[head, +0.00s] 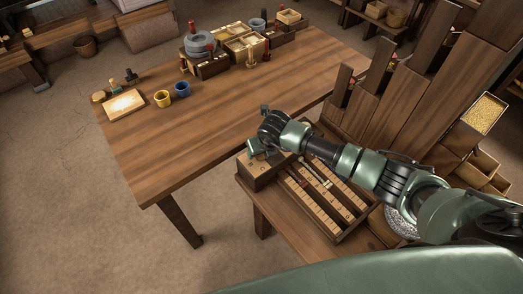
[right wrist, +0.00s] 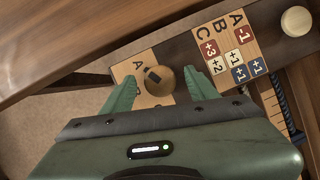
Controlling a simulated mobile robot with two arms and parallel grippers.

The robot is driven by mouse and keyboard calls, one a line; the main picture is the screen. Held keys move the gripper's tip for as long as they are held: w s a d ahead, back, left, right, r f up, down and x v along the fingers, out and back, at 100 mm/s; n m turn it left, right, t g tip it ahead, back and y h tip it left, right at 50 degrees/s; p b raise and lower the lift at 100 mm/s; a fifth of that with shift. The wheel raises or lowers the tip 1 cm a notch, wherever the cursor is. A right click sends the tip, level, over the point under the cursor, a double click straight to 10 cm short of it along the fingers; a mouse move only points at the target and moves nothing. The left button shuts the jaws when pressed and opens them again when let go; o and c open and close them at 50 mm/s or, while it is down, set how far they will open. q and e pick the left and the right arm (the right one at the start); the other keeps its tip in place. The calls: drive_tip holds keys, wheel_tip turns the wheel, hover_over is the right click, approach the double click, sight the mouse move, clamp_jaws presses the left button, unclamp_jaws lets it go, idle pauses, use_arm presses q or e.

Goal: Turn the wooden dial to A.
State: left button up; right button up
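The round wooden dial (right wrist: 162,86) sits on a pale plate (right wrist: 127,70) in the right wrist view. A letter A is printed on the plate, up and left of the dial. A small dark mark lies on the dial's upper left part, on the side towards that A. My right gripper (right wrist: 163,82) is open, with one green finger on each side of the dial and a gap showing at both sides. In the head view my right gripper (head: 258,149) hangs over the left end of the wooden case and hides the dial. My left gripper is not in view.
A card (right wrist: 229,48) with letters A, B, C and red and blue numbers lies beside the dial, with a round pale knob (right wrist: 296,21) beyond. The case (head: 333,238) has slotted rows. The long table (head: 215,130) is mostly clear, with cups and boxes at its back.

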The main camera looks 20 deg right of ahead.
sight(265, 166)
drive_tip(key=v, duration=0.8)
drive_tip(key=shift+b, duration=0.45)
drive_tip(key=shift+f, duration=0.15)
